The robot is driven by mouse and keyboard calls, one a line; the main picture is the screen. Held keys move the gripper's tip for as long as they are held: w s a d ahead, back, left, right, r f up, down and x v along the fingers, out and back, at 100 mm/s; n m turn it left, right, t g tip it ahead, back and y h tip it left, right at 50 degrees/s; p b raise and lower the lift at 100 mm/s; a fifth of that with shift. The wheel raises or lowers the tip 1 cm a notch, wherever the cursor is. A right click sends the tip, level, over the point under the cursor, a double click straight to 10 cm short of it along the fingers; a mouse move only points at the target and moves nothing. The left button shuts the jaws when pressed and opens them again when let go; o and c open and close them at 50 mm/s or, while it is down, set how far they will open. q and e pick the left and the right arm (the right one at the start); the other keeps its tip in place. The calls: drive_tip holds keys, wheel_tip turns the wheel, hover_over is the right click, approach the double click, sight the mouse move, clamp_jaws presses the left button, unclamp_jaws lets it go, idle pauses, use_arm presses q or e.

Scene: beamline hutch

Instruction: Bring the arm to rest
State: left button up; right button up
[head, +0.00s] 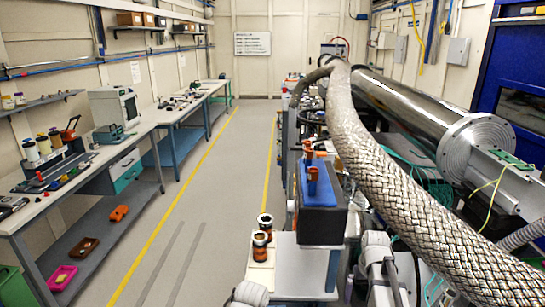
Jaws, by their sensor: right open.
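My right arm comes up from the bottom edge, right of centre, with pale rounded links. My right gripper (376,241) is at its upper end, beside the dark block with the blue top. It is open, and I see nothing held in it; its fingertips are hard to make out. A pale rounded part of mine shows at the bottom edge left of centre. My left gripper is not in view.
A braided hose (385,165) and steel vessel (425,105) fill the right. The aisle floor (200,200) is clear; a workbench (140,130) lines the left.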

wheel_tip(320, 180, down, 9)
drive_tip(key=b, duration=0.7)
drive_tip(key=shift+r+b, duration=0.2)
drive_tip(key=shift+b, duration=0.1)
drive_tip(key=shift+r, duration=0.15)
